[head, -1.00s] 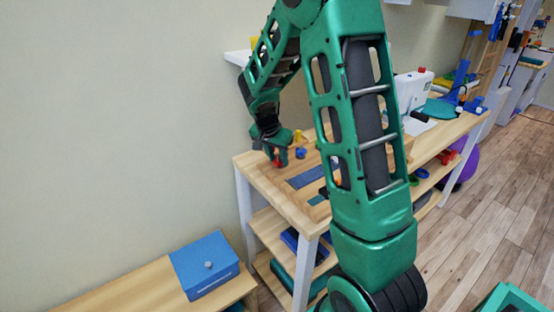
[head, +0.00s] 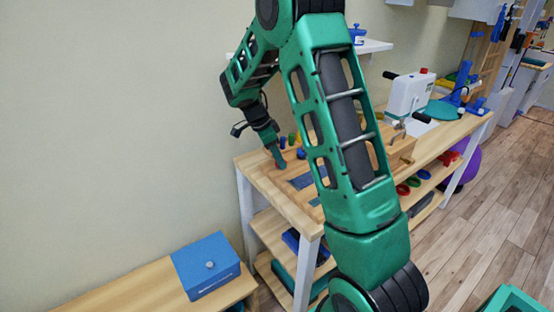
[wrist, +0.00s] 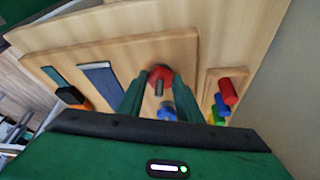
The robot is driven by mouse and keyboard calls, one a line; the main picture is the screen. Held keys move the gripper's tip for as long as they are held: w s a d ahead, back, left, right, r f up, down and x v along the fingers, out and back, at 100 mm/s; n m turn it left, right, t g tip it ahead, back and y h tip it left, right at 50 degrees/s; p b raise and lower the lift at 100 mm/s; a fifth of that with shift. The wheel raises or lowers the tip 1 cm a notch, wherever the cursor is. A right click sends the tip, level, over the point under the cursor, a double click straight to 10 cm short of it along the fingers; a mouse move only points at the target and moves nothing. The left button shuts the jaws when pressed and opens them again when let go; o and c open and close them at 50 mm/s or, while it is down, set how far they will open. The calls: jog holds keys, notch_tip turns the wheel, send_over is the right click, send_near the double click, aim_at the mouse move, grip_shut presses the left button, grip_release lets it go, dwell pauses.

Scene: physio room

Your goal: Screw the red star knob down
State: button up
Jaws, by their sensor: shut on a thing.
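The red star knob (wrist: 160,73) is between the fingertips of my gripper (wrist: 158,84) in the wrist view. The gripper is shut on it. A short dark stem shows beside the knob, and whether the knob touches the board is unclear. A blue knob (wrist: 167,112) lies close by, nearer the palm in the picture. In the head view my gripper (head: 278,160) points down at the left end of the wooden board, and the red knob is hidden there.
A small rack with red, blue and green pegs (wrist: 227,95) stands right of the gripper. Blue-grey strips (wrist: 101,78) lie on the board to the left. A white machine with a crank (head: 408,95) stands farther along the table. A blue box (head: 206,265) sits on the low bench.

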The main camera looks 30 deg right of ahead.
jog(key=shift+w+a+r, duration=0.1)
jog(key=shift+w+r, duration=0.1)
jog(key=shift+w, duration=0.1)
jog(key=o, duration=1)
jog(key=shift+o, duration=0.3)
jog(key=shift+s, duration=0.1)
jog(key=shift+f, duration=0.1)
jog(key=v, duration=1)
jog(key=shift+r, duration=0.4)
jog(key=shift+a, duration=0.1)
